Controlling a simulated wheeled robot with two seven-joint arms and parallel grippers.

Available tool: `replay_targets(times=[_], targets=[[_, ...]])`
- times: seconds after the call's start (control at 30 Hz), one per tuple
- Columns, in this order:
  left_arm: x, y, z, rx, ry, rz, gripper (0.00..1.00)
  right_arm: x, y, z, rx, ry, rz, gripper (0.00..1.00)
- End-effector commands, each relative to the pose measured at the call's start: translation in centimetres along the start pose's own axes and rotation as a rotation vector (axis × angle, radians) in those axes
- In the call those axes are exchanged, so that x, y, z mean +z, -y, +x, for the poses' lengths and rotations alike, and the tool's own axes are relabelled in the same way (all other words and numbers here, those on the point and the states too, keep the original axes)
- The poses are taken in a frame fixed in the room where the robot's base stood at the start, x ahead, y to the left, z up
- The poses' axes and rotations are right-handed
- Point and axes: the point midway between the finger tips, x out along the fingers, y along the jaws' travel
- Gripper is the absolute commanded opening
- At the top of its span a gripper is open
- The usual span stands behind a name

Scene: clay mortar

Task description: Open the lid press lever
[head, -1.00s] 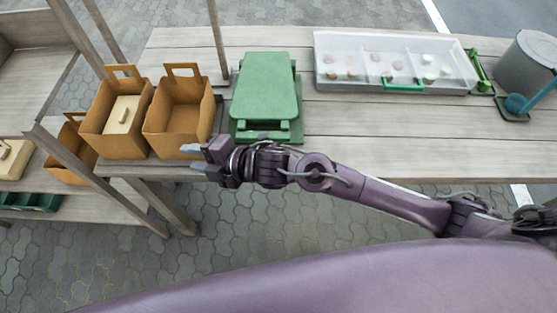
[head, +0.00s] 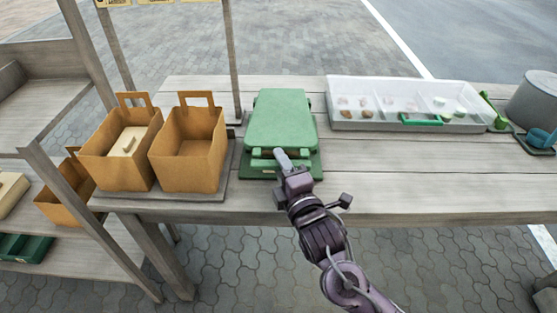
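The green lid press (head: 281,122) stands on the wooden table, its flat lid lying down over its base. Its lever appears to be the green bar (head: 262,155) along the near edge of the lid. My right gripper (head: 281,157) is at that near edge, its grey fingertips pointing away from me. The fingertips overlap the bar in the head view. I cannot tell whether they touch it, or whether the fingers are apart. The gripper hides part of the press's front. My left gripper is not in view.
Two brown paper bags (head: 190,147) (head: 122,152) stand left of the press, the left one holding a beige box. A clear-lidded tray (head: 405,106) with several small items and a green handle lies to the right. A grey bucket (head: 534,100) is farther right. A wooden post rises behind the bags.

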Motion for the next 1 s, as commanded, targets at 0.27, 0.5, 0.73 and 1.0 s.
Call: replay_targets(times=[0.27,0.5,0.73,1.0], targets=[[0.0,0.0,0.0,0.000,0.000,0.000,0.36,0.0,0.0,2.4,0.000,-0.001,0.001,0.36],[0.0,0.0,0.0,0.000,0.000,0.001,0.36,0.0,0.0,2.4,-0.001,-0.001,0.001,0.36],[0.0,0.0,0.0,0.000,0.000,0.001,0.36,0.0,0.1,2.4,-0.001,-0.002,0.001,0.06],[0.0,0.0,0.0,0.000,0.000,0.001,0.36,0.0,0.1,2.4,-0.001,-0.002,0.000,0.00]])
